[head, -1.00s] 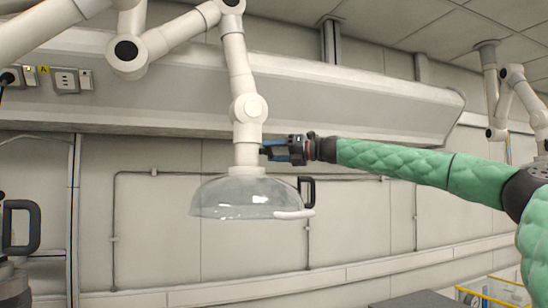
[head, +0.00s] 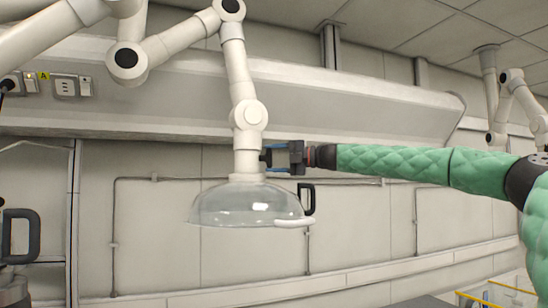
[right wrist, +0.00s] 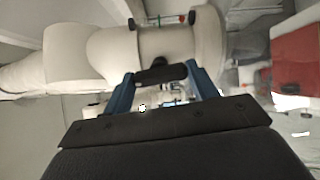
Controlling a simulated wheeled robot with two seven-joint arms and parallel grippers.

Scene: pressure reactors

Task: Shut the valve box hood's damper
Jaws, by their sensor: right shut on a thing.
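The extraction hood (head: 247,205) is a clear dome hanging from a white jointed arm, with a black loop handle at its right rim. The damper's dark handle (right wrist: 162,73) sits on the white pipe (head: 247,163) just above the dome. My right gripper (head: 268,156) reaches in from the right and is shut on this handle. In the right wrist view its blue fingers stand on either side of the dark handle, against the white pipe. In the head view the fingers largely hide the handle. My left gripper is not in view.
A grey wall duct (head: 330,98) runs behind the hood arm. Another white jointed arm (head: 507,95) hangs at the far right. A black loop handle (head: 20,236) stands at the left edge. Yellow rails (head: 480,300) show at the lower right. The space below the dome looks clear.

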